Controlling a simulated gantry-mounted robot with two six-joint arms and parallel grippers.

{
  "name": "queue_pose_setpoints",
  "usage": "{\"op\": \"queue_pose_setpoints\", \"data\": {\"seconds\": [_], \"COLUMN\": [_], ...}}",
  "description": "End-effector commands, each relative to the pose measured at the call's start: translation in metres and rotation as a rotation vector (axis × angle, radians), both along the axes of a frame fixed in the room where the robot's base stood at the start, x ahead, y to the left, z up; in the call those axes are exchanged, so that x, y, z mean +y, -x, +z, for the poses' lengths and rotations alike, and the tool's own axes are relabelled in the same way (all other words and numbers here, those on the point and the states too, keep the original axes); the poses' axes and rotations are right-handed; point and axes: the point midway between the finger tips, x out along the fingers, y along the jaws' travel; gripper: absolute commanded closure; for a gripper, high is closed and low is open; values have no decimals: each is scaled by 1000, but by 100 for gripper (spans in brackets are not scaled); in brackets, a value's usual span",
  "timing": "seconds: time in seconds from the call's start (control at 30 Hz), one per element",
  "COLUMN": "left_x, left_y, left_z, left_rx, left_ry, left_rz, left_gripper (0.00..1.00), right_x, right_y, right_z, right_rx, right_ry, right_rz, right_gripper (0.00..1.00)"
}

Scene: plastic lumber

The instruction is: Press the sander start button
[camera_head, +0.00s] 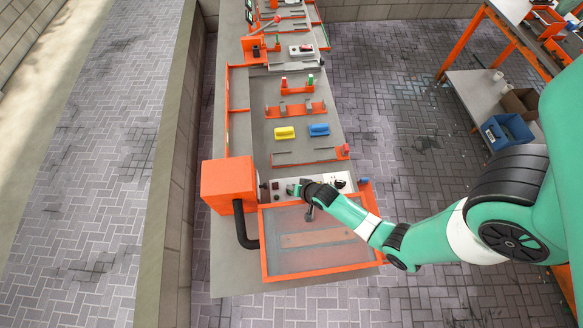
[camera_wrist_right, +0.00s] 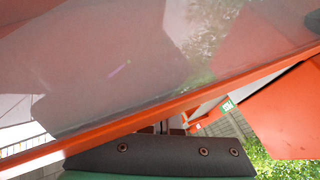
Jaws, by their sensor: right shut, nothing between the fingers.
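The sander has an orange box (camera_head: 228,180) with a black hose (camera_head: 242,226) and an orange-framed bed under a clear cover (camera_head: 312,222). A pale control panel (camera_head: 282,197) with small dark buttons runs along the far edge of the bed. My right gripper (camera_head: 296,188) is shut and empty, low over the middle of this panel. It hides part of the panel, and I cannot tell whether it touches a button. The start button cannot be made out for certain. In the right wrist view the cover's orange frame (camera_wrist_right: 150,113) crosses close in front. My left gripper is not in view.
A brown board (camera_head: 318,238) shows under the clear cover. Farther along the bench are a yellow block (camera_head: 284,133), a blue block (camera_head: 319,130) and orange fixtures. A side table at right holds a blue bin (camera_head: 506,131).

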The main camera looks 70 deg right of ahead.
Motion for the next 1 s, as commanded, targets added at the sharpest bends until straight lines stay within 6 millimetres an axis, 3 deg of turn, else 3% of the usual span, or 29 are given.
{"op": "queue_pose_setpoints", "data": {"seconds": [1.0], "left_x": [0], "left_y": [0], "left_z": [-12], "left_rx": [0], "left_ry": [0], "left_rz": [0], "left_gripper": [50], "right_x": [1], "right_y": [4], "right_z": [-16], "right_rx": [11], "right_ry": [5], "right_rz": [5], "right_gripper": [100]}}
